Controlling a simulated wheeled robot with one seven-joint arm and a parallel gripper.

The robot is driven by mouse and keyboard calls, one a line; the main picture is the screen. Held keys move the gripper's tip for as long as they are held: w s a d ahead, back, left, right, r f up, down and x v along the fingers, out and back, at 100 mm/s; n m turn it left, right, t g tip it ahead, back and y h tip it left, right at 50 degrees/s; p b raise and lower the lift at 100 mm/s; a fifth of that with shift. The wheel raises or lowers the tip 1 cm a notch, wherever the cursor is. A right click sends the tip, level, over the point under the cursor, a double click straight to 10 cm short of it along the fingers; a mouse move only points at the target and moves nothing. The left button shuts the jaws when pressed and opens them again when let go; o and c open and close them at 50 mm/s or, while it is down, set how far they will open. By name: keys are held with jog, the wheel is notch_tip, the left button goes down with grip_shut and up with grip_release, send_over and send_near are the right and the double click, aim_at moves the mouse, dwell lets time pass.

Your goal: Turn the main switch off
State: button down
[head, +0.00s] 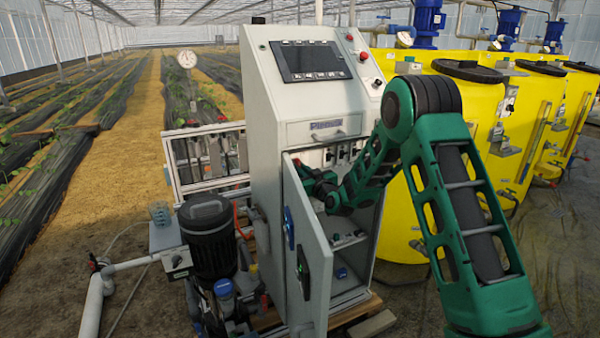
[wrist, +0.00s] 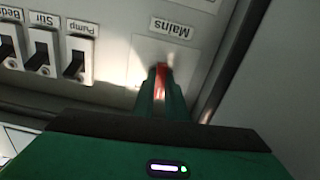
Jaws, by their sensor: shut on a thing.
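The main switch is a red lever (wrist: 161,74) under an upside-down "Mains" label (wrist: 172,27) in the wrist view. My gripper (wrist: 161,88) is shut on this red lever, one green finger on each side. The lever's base and exact angle are partly hidden by the fingers. In the head view my gripper (head: 312,180) reaches into the open cabinet (head: 282,110), behind the edge of its door.
Black switches labelled Pump (wrist: 78,62) and Stir (wrist: 41,58), and another at the edge, sit left of the main switch in the wrist view. The open cabinet door (head: 305,250) stands close to my arm. Yellow tanks (head: 430,185) stand at right, a dark pump (head: 208,235) at left.

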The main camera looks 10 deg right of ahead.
jog(key=shift+d+f+n, duration=0.1)
jog(key=shift+n, duration=1.85)
jog(key=shift+d+f+n, duration=0.1)
jog(key=shift+n, duration=1.85)
jog(key=shift+a, duration=0.1)
jog(key=c, duration=1.8)
grip_release()
jog(key=shift+r, duration=0.1)
jog(key=shift+o, duration=0.2)
jog(key=v, duration=1)
jog(key=shift+s, duration=0.25)
jog(key=shift+r, duration=0.1)
